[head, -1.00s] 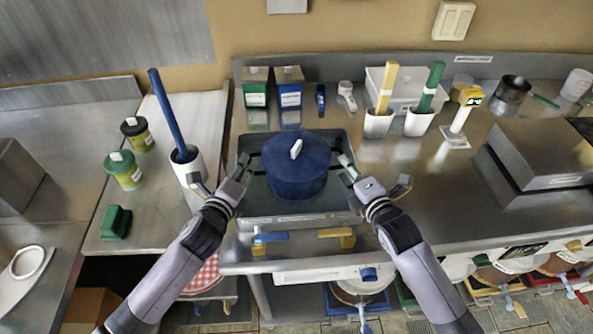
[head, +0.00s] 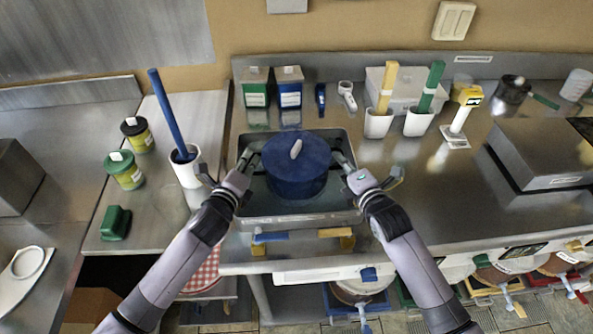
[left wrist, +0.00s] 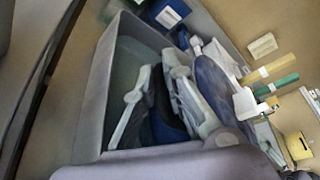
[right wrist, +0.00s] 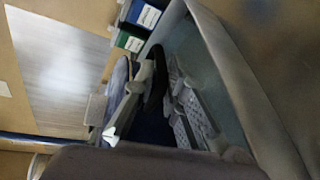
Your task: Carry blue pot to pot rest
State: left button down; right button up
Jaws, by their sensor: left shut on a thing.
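The blue pot (head: 296,178), with a blue lid and white knob, sits upright in a sunken metal basin. Whether it touches the basin floor cannot be told. My left gripper (head: 246,160) is shut at the pot's left side handle; in the left wrist view its fingers (left wrist: 160,105) are beside the pot. My right gripper (head: 346,163) is at the pot's right side; in the right wrist view its fingers (right wrist: 165,105) lie either side of a dark handle (right wrist: 156,82), and whether they grip it is unclear. I cannot surely identify the pot rest.
The basin's rim (head: 240,215) surrounds the pot closely. A white holder (head: 186,172) with a blue-handled tool stands to the left. Green and blue boxes (head: 289,90) stand behind. A red-checked round item (head: 203,275) is low at front left. The counter right of the basin is partly clear.

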grip_shut()
jog(key=shift+f, duration=0.1)
dwell(0.5)
